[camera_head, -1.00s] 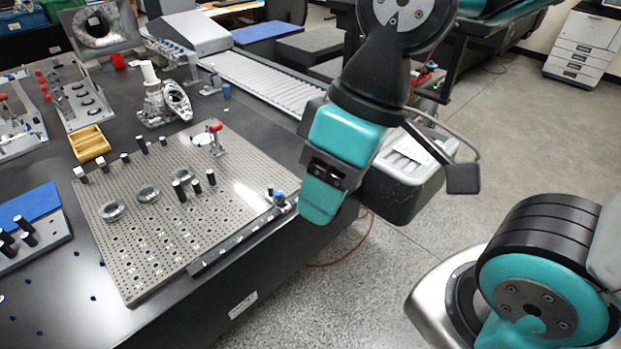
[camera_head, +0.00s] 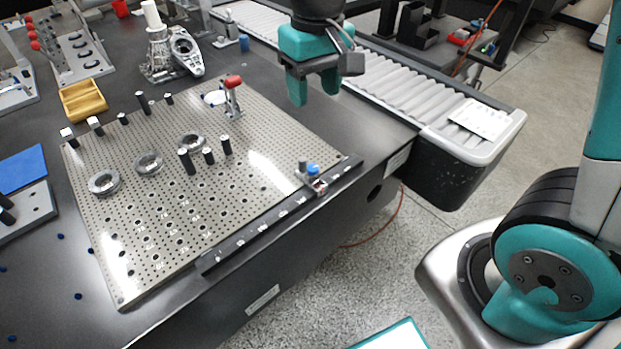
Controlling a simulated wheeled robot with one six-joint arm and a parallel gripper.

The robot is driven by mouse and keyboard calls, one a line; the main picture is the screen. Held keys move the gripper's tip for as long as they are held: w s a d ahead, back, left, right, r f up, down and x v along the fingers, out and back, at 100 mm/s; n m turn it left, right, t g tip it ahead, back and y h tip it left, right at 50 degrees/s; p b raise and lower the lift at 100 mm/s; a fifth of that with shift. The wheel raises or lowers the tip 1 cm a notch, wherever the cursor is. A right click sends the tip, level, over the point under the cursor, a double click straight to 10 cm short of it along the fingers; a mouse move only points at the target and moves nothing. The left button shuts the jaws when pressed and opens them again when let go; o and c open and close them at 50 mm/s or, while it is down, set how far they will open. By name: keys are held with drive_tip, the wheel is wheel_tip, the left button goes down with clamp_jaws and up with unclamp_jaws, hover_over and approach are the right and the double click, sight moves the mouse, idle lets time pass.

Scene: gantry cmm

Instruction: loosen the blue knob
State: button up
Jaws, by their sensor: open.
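The blue knob (camera_head: 313,170) sits on a small metal fitting at the right end of the black rail (camera_head: 270,221), along the near right edge of the perforated plate (camera_head: 250,141). My gripper (camera_head: 315,93) hangs above the far right side of the table, pointing down. It is above and behind the knob in the picture, well clear of it. Its teal fingers are apart with nothing between them.
A red-handled clamp (camera_head: 233,95) stands on the plate, left of my gripper. Several dark pins and metal rings also stand there. A roller conveyor (camera_head: 385,85) runs behind. A wooden tray (camera_head: 83,101) and a metal casting (camera_head: 186,50) are at the far left.

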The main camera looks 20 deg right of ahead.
sight(313, 167)
drive_tip(key=f, duration=0.6)
drive_tip(key=f+b, duration=0.1)
drive_tip(key=f, duration=0.5)
drive_tip(key=w+f+b, duration=0.1)
drive_tip(key=f, duration=0.5)
drive_tip(key=shift+w+d+f, duration=0.1)
drive_tip(key=shift+d+f, duration=0.15)
drive_tip(key=shift+f, duration=0.1)
drive_tip(key=shift+c, duration=0.5)
drive_tip(key=c, duration=0.8)
drive_tip(key=shift+c, duration=0.2)
